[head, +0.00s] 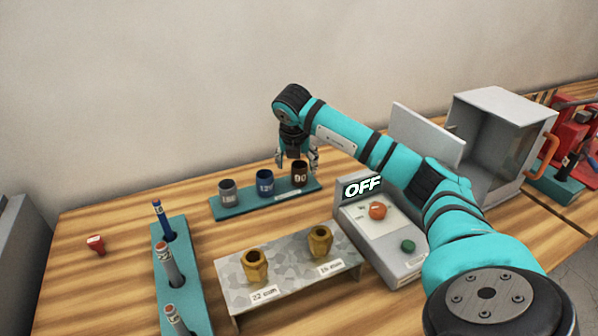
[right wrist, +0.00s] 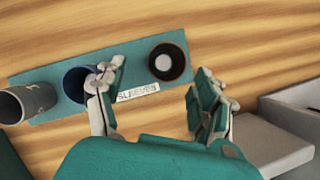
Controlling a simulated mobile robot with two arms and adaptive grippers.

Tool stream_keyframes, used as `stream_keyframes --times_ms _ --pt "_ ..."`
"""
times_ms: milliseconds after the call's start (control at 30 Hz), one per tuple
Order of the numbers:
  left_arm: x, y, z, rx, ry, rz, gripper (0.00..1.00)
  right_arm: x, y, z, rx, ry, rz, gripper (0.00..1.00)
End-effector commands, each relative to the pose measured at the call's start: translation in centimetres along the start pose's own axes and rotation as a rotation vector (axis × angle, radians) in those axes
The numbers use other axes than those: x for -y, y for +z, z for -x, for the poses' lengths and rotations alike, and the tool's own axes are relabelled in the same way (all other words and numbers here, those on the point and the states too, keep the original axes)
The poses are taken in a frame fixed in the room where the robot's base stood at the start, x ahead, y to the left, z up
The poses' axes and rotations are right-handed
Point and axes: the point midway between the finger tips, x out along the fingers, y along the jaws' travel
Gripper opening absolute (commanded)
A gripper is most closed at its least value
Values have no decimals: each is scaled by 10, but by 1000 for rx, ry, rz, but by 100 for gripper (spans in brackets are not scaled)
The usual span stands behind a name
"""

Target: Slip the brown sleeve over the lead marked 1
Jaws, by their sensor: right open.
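The brown sleeve (head: 299,177) stands upright at the right end of a teal sleeve rack (head: 240,208). It also shows from above in the right wrist view (right wrist: 178,73), open at the top. My right gripper (head: 298,163) is open above it, fingers pointing down. In the right wrist view its fingertips (right wrist: 155,88) are apart, with the sleeve just beyond the gap between them. Three leads stand in a teal holder at left: a blue-topped one (head: 162,222), a grey one (head: 168,264) and a nearer grey one (head: 176,318). I cannot read which is marked 1.
A blue sleeve (head: 265,187) and a grey sleeve (head: 228,194) share the rack. A metal stand (head: 290,283) holds two brass fittings. An OFF control box (head: 385,240) and an open-doored cabinet (head: 485,135) lie right. A red stamp-like object (head: 96,244) is far left.

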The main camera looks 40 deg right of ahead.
Motion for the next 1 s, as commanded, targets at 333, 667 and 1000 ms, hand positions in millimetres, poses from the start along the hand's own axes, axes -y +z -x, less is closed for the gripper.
stream_keyframes --times_ms 333,667,1000 --pt "1 -5 16 -6 -1 1 40 5 -3 -38 -3 -3 1 70" --pt "1 -3 17 -2 -1 3 40 4 -3 -56 0 0 1 70" --pt "1 -1 17 1 -1 3 40 4 -2 -56 0 0 1 36"
